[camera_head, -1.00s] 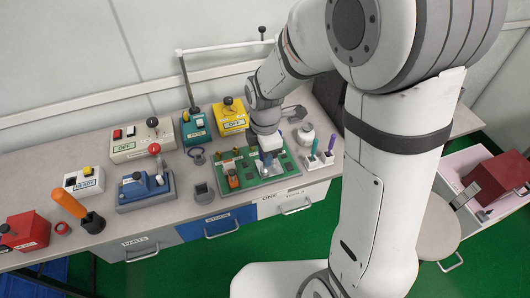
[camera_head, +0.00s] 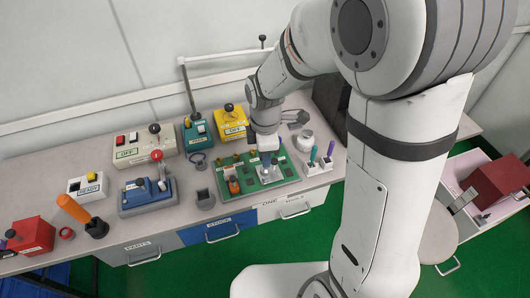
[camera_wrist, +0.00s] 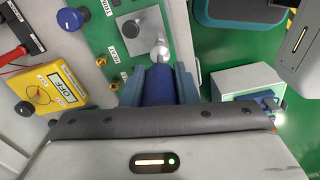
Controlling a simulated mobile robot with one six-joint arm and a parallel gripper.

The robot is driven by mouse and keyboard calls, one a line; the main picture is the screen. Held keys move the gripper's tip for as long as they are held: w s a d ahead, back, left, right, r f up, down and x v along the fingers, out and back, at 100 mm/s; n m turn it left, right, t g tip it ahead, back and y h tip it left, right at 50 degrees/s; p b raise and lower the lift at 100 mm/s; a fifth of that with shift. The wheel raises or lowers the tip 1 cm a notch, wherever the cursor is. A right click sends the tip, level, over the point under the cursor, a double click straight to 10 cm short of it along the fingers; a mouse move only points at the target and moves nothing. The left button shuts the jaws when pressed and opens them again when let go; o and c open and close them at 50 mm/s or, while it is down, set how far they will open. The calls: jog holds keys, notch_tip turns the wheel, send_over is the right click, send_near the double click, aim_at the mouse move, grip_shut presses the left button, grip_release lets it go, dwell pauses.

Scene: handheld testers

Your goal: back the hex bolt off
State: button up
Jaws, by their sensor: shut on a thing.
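My gripper (camera_head: 265,160) is over the green board (camera_head: 283,178) on the bench. In the wrist view, my gripper (camera_wrist: 159,85) is shut on a dark blue tool handle (camera_wrist: 159,88). A shiny silver tip (camera_wrist: 161,50) shows past the handle, over or beside a grey square plate (camera_wrist: 147,20) on the board. A dark round head (camera_wrist: 131,28) sits on that plate; I cannot tell whether it is the hex bolt. Whether the tip touches anything is unclear.
A yellow box (camera_head: 231,124), a blue device (camera_head: 148,194) and a white box (camera_head: 88,185) stand around. Bench space between the devices is narrow.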

jog(key=m, duration=0.5)
jog(key=shift+r+m, duration=0.3)
jog(key=shift+r, duration=0.05)
jog(key=m, duration=0.5)
jog(key=shift+r+m, duration=0.3)
jog(key=m, duration=0.5)
jog(key=shift+r+p, duration=0.25)
jog(key=shift+p, duration=0.15)
jog(key=m, duration=0.7)
jog(key=shift+a+r, duration=0.1)
jog(key=shift+r, duration=0.25)
jog(key=shift+f, duration=0.15)
jog(key=shift+s+f+b, duration=0.1)
jog(key=shift+f+b, duration=1.45)
jog(key=shift+f, duration=0.5)
jog(key=shift+f+b, duration=0.75)
jog(key=shift+f, duration=0.25)
